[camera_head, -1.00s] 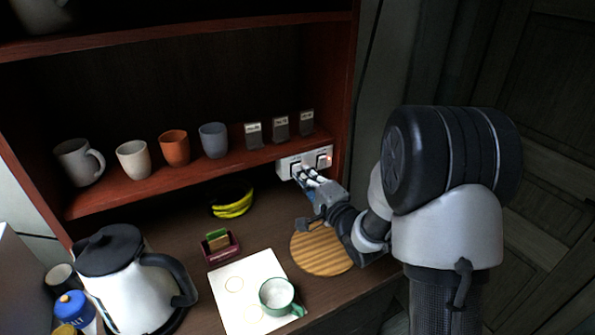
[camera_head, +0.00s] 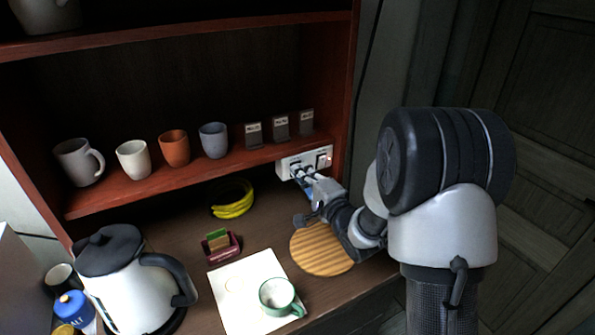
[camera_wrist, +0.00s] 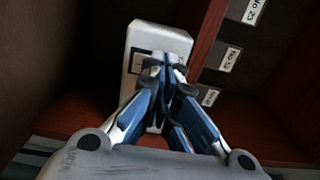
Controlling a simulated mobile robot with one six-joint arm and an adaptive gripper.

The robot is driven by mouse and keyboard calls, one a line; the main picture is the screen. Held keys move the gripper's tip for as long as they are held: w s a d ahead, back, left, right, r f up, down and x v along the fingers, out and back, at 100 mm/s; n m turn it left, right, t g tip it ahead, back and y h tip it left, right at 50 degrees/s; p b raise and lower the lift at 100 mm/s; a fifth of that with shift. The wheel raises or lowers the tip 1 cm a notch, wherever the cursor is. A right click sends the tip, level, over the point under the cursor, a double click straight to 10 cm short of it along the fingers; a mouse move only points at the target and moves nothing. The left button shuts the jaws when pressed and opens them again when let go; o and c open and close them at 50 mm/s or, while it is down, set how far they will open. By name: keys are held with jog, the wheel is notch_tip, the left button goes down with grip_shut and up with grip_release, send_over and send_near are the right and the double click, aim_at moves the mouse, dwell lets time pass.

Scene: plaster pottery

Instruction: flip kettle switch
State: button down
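A white switch panel (camera_head: 322,154) with dark-framed switches is fixed under the right end of the shelf. It also shows in the wrist view (camera_wrist: 167,38). My gripper (camera_head: 298,169) is at the left part of this panel, with its fingertips at or very near a switch. In the wrist view my gripper's (camera_wrist: 165,72) blue-and-black fingers converge at the tips, with nothing seen between them. The fingers hide part of the panel, so I cannot tell the switch's position. The white kettle (camera_head: 128,293) with black lid and handle stands at the front left of the counter.
Several cups and small labelled dark blocks (camera_head: 280,127) line the shelf (camera_head: 200,174) above. A round wooden board (camera_head: 320,252) lies below my arm. A green-and-white cup (camera_head: 278,296) stands on a white sheet (camera_head: 235,305). Bananas (camera_head: 232,207) lie further back.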

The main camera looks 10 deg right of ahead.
jog(key=shift+w+a, duration=0.1)
jog(key=shift+w, duration=0.15)
jog(key=v, duration=0.7)
jog(key=shift+b, duration=0.4)
dwell(0.3)
